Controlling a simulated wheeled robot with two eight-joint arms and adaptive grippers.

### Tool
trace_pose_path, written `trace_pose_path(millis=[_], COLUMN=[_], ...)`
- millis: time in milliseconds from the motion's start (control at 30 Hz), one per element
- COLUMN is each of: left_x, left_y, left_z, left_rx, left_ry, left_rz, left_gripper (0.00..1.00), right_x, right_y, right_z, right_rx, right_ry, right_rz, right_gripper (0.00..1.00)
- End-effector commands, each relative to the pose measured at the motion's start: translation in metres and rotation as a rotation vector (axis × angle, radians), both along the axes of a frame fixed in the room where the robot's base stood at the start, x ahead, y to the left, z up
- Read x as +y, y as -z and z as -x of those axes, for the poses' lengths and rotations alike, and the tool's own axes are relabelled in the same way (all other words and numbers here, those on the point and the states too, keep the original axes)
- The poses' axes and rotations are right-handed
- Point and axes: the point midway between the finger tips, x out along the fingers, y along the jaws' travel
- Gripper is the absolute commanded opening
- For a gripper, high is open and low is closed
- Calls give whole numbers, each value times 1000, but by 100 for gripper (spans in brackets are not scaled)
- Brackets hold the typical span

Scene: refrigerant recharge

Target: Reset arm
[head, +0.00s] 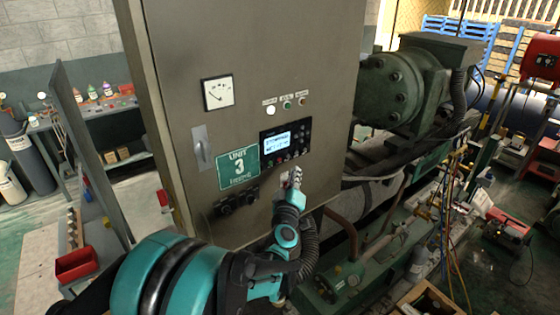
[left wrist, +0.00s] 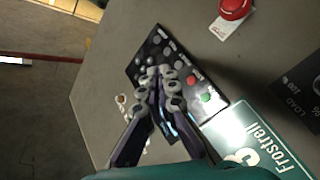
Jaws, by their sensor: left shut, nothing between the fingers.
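My left gripper (head: 293,180) is at the front of the grey control cabinet (head: 262,60), just below the controller panel (head: 285,141) with its lit display. Its fingers are together with nothing between them. In the left wrist view the closed fingers (left wrist: 163,80) lie over the black controller panel (left wrist: 200,82), which has a red and a green button, and hide part of its keys and display. Whether the fingertips touch the panel, I cannot tell. My left arm reaches in from the lower left. My right gripper is not in view.
The cabinet carries a green Unit 3 sign (head: 238,167), a door handle (head: 202,147) and a dial gauge (head: 218,93). A red button (left wrist: 235,8) shows in the left wrist view. Green compressor machinery (head: 405,85) and pipes stand to the right. A red bin (head: 76,264) is at left.

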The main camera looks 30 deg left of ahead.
Motion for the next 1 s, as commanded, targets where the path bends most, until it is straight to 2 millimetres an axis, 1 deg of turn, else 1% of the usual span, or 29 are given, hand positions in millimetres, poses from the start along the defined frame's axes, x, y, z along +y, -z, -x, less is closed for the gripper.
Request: trace_pose_path(millis=[567, 667, 767, 867, 900, 967, 1000], left_x=[0, -5, -30, -75, -97, -127, -145], left_y=[0, 1, 9, 29, 42, 67, 85], left_z=[0, 0, 3, 15, 24, 42, 57], left_rx=[0, 7, 45, 132, 182, 270, 334], left_ry=[0, 15, 87, 220, 285, 379, 436], left_rz=[0, -8, -50, -131, -171, -234, -273], left_gripper=[0, 0, 0, 0, 0, 0, 0], right_x=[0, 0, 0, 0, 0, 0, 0], right_y=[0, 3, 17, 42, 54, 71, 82], right_z=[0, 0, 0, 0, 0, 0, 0], right_rx=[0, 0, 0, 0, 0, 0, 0], right_ry=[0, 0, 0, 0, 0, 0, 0], right_rz=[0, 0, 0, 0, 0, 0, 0], right_gripper=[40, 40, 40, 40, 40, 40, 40])
